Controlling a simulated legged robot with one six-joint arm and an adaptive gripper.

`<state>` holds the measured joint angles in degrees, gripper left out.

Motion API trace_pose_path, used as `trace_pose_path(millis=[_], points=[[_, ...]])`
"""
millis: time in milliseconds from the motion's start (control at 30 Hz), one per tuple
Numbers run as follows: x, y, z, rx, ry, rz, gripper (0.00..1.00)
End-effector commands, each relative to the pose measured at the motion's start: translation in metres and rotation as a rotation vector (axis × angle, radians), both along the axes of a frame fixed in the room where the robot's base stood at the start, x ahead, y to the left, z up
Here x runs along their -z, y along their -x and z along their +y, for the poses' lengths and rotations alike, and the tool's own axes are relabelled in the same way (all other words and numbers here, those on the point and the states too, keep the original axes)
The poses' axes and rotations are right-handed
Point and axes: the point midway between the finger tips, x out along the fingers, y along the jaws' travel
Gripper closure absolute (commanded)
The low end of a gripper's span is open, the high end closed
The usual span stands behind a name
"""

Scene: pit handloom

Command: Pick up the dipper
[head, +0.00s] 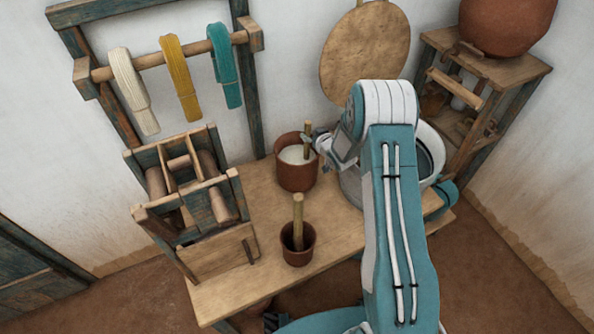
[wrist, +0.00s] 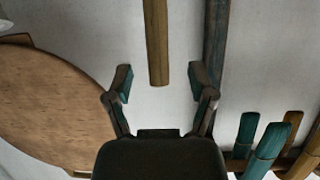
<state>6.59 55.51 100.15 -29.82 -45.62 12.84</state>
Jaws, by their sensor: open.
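A wooden handle, which looks like the dipper (head: 307,130), stands upright in a red-brown pot of white contents (head: 297,178) on the table. Its lower end is hidden in the pot. My gripper (head: 313,141) is beside the handle, on its right in the head view. In the wrist view, my gripper (wrist: 160,80) is open with nothing held. The handle (wrist: 157,40) shows there ahead of the gap between the fingers, roughly centred. I cannot tell whether any finger touches it.
A smaller pot (head: 298,251) with a thick wooden stick (head: 298,215) stands nearer on the table (head: 228,297). A wooden frame (head: 200,250) is at the left and a metal vessel (head: 432,150) at the right, partly behind my arm. Skeins (head: 178,78) and a round board (head: 365,50) are behind.

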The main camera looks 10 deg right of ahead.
Motion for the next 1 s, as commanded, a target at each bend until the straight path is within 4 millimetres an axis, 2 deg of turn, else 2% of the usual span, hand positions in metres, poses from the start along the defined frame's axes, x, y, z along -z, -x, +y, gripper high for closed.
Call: trace_pose_path(millis=[100, 267, 567, 667, 700, 733, 1000], points=[[0.004, -0.018, 0.004, -0.002, 0.001, 0.000, 0.29], [0.011, -0.035, 0.008, -0.001, 0.001, 0.000, 0.29], [0.012, -0.040, 0.009, 0.000, 0.001, 0.000, 0.29], [0.012, -0.040, 0.009, 0.000, 0.001, 0.000, 0.69], [0.012, -0.040, 0.009, 0.000, 0.001, 0.000, 0.87], [0.012, -0.040, 0.009, 0.000, 0.001, 0.000, 1.00], [0.012, -0.040, 0.009, 0.000, 0.001, -0.001, 1.00]])
